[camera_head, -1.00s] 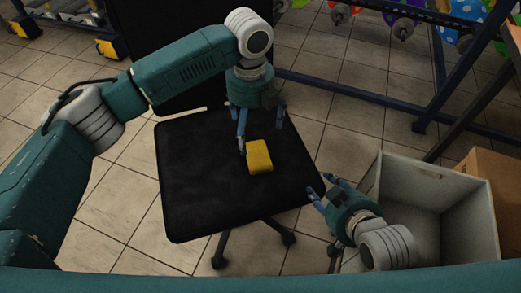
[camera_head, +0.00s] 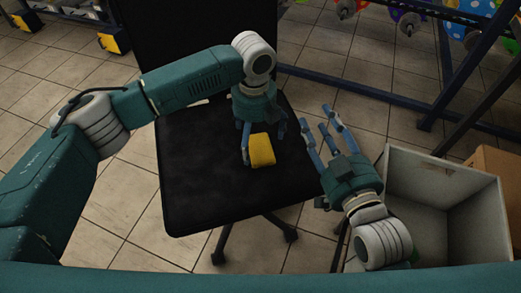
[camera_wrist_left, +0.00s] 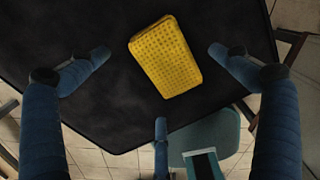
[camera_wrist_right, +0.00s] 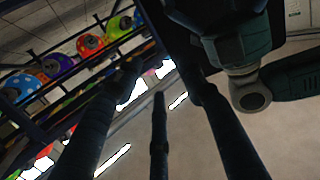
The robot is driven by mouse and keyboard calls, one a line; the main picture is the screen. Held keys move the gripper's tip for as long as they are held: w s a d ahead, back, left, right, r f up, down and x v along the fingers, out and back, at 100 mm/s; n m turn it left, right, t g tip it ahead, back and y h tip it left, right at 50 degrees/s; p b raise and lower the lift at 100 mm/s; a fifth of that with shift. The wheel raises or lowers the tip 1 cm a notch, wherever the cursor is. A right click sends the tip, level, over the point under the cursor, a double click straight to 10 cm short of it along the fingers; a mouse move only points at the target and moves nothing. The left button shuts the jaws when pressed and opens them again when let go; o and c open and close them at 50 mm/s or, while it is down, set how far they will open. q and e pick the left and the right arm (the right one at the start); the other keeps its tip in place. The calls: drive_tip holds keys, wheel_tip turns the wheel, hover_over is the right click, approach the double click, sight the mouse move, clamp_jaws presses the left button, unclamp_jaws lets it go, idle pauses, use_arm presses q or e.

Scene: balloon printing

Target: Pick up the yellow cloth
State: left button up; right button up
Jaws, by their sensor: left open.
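The yellow cloth (camera_head: 262,150), a small folded block with a dimpled surface, lies on the black chair seat (camera_head: 195,190). My left gripper (camera_head: 263,143) is above the seat at the cloth, fingers pointing down. In the left wrist view the cloth (camera_wrist_left: 166,57) lies between the spread fingers of the left gripper (camera_wrist_left: 159,54), with gaps on both sides. My right gripper (camera_head: 317,120) is right of the seat, fingers spread, empty and pointing up. The right wrist view shows its fingers (camera_wrist_right: 158,65) with no cloth between them.
A grey open box (camera_head: 445,180) stands at the right beside my right arm, with a brown carton (camera_head: 497,165) behind it. A blue metal frame (camera_head: 375,92) with balloons (camera_wrist_right: 62,65) is at the back. Tiled floor (camera_head: 130,205) is clear left of the chair.

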sight(261, 149)
use_arm(q)
wheel_tip(261, 149, down, 3)
drive_tip(key=shift+r+b, duration=0.1)
drive_tip(key=shift+b, duration=0.3)
use_arm(e)
wheel_tip(261, 149, up, 6)
drive_tip(key=t+y, duration=0.1)
drive_tip(key=t, duration=0.2)
drive_tip(key=shift+a+r, duration=0.2)
drive_tip(key=shift+a, duration=0.2)
use_arm(q)
drive_tip(key=shift+c, duration=0.3)
drive_tip(key=c, duration=1.1)
